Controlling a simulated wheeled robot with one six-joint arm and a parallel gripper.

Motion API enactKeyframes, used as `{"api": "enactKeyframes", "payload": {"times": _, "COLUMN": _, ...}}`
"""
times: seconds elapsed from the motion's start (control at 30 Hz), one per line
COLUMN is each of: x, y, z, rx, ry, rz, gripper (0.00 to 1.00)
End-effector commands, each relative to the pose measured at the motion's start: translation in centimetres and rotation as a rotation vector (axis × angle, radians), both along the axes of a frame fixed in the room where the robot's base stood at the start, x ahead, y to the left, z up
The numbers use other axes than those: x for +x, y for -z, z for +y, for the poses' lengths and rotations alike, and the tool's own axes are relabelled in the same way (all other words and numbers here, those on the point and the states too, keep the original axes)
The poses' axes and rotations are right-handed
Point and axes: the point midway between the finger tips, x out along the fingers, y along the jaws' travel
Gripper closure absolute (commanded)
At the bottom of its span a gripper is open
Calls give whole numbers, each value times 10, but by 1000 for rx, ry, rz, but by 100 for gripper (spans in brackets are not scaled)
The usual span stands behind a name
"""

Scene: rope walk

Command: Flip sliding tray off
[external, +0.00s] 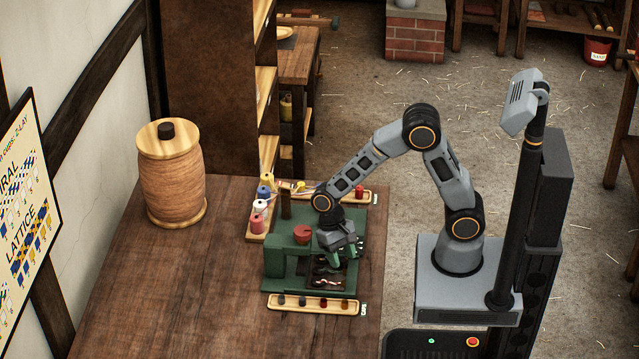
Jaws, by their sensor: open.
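A green machine (289,256) stands near the right edge of the wooden table, with a red round part (302,235) on top. A dark tray (327,281) sits low at its front right, with small pale things in it; I take this to be the sliding tray. My gripper (346,256) points down just above the tray's back right part, with green fingertips apart. It looks empty. My gripper and wrist hide part of the machine and tray. I cannot tell whether the fingertips touch anything. No switch is clearly visible.
A wooden strip with several dark pegs (312,304) lies in front of the machine. Coloured thread spools (261,207) stand at its back left. Another wooden tray (345,196) lies behind. A large rope spool (171,175) stands at the left. The table's front left (180,300) is clear.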

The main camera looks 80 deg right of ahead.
Motion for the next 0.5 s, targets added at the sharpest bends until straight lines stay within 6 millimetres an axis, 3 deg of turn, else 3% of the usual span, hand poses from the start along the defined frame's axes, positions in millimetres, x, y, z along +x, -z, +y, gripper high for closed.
{"api": "enactKeyframes", "payload": {"times": 0.17, "x": 4, "y": -11, "z": -3, "rx": 1, "ry": 0, "rz": -4, "gripper": 52}}
{"api": "enactKeyframes", "payload": {"times": 0.5, "x": 22, "y": -73, "z": -21, "rx": 0, "ry": 2, "rz": -5, "gripper": 52}}
